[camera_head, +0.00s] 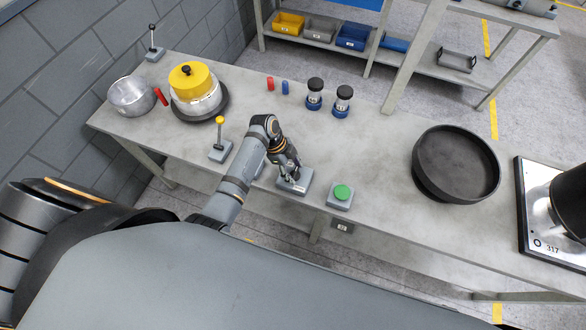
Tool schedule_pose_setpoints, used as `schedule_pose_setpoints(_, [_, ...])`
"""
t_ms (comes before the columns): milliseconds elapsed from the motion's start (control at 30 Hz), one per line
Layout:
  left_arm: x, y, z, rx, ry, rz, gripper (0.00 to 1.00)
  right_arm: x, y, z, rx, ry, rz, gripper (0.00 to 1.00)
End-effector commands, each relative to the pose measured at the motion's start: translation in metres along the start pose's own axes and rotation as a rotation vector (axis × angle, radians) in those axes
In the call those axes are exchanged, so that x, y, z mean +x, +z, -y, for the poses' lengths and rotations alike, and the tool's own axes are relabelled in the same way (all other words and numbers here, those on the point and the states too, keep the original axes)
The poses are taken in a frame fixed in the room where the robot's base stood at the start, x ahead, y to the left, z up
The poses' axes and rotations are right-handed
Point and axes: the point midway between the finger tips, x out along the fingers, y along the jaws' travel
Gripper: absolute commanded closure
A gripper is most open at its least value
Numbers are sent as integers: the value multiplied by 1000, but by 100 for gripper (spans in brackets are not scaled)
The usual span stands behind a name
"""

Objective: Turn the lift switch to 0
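A small grey control box (300,186) lies near the front edge of the table. My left gripper (289,172) points down right over it and covers most of its top, so the switch and its setting are hidden. I cannot tell whether the fingers touch or grip anything. To its right is a grey box with a round green button (341,192). To its left is a grey box with a yellow-knobbed lever (220,136). No 0 mark can be read. My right gripper is out of view.
The grey table (380,165) has free room in its middle. A black round pan (456,165) stands right; a yellow-topped metal part (193,80), a metal pot (131,95) and a black lever (153,46) stand left. Two black-and-blue cylinders (343,100) stand at the back.

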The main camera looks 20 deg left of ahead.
Motion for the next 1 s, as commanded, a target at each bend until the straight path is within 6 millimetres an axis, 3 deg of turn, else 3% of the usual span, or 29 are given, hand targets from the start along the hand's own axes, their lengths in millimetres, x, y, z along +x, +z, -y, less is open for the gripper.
schedule_pose_setpoints(33, [0, 0, 0, 0, 0, 0, 57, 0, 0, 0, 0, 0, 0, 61])
schedule_pose_setpoints(233, [0, 0, 0, 0, 0, 0, 82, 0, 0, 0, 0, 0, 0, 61])
schedule_pose_setpoints(367, [-1, 0, 2, 87, 37, 0, 82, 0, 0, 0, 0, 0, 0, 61])
schedule_pose_setpoints(733, [0, -3, 5, 801, 336, -1, 82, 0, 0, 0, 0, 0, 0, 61])
schedule_pose_setpoints(1000, [1, -2, 5, 890, 370, 0, 82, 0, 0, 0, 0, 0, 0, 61])
